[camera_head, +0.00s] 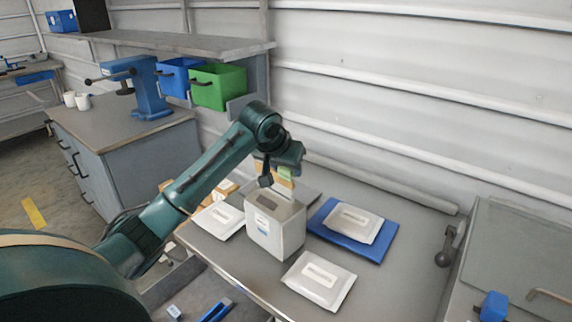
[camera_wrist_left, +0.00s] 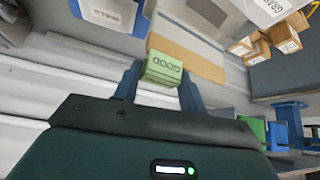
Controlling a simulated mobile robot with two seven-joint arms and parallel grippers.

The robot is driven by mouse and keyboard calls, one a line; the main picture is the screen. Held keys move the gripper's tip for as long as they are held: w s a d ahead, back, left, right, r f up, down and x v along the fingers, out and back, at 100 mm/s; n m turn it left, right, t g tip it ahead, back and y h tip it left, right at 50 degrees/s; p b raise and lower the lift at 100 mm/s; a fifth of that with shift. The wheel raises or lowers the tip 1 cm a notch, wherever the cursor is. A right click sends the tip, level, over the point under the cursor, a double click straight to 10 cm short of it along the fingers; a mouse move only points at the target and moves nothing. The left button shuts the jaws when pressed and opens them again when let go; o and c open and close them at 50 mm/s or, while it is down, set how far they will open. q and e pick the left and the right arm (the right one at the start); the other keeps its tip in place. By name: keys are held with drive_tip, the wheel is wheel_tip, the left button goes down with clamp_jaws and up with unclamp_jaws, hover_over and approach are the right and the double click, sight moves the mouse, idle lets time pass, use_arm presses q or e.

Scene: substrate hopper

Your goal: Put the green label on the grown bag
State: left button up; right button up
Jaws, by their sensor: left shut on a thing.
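My left gripper (camera_head: 280,178) is shut on a small green label block (camera_wrist_left: 163,68), which reads "GOOD" upside down in the left wrist view. In the head view the block (camera_head: 286,172) shows partly behind the gripper, above the table behind a pale box. Three white bags with printed strips lie on the table: one (camera_head: 352,223) on a blue mat (camera_head: 377,249), one (camera_head: 320,280) in front, one (camera_head: 219,219) at the left. The print is too small to tell which bag is grown. My right gripper is in neither view.
The pale box (camera_head: 275,232) with a blue-marked sticker stands upright between the bags. Small cardboard boxes (camera_wrist_left: 262,48) are near the table's left. Green (camera_head: 219,88) and blue (camera_head: 177,78) bins hang at the back. The table right of the mat is clear.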

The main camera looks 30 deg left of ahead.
use_arm(q)
drive_tip(key=shift+s+d+f, duration=0.1)
drive_tip(key=shift+s+f, duration=0.1)
drive_tip(key=shift+f, duration=0.35)
drive_tip(key=shift+s+d+f, duration=0.1)
drive_tip(key=shift+s+f, duration=0.1)
drive_tip(key=shift+f, duration=0.3)
drive_tip(key=o, duration=1)
drive_tip(key=shift+d+r, duration=0.1)
drive_tip(key=shift+o, duration=0.2)
drive_tip(key=shift+c, duration=0.4)
drive_tip(key=shift+o, duration=2.2)
drive_tip(key=shift+s+a, duration=0.1)
drive_tip(key=shift+a, duration=0.1)
drive_tip(key=shift+w+a, duration=0.25)
drive_tip(key=shift+a, duration=0.05)
drive_tip(key=shift+d+r, duration=0.15)
drive_tip(key=shift+r, duration=0.05)
